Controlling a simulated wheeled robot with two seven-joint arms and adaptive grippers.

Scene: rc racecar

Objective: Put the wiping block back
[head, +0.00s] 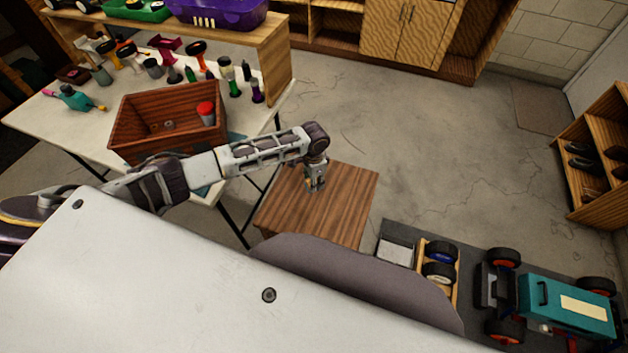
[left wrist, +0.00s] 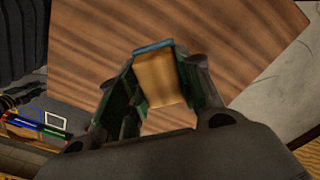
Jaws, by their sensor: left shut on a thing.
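My left gripper (head: 316,184) reaches over the small brown wooden table (head: 345,205) and points down at its top. In the left wrist view the gripper is shut on the wiping block (left wrist: 158,80), a tan block with a blue edge, one finger on each side. The striped wooden top (left wrist: 235,45) lies behind the block. I cannot tell whether the block touches the wood. In the head view the block is too small and covered to make out clearly. My right gripper is not in view.
A white workbench (head: 40,115) at the left bears an open wooden crate (head: 165,140) with a red-lidded jar (head: 205,113) and several bottles and tools. A teal racecar (head: 565,305) and a wheel rack (head: 440,262) stand at the lower right. The middle floor is clear.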

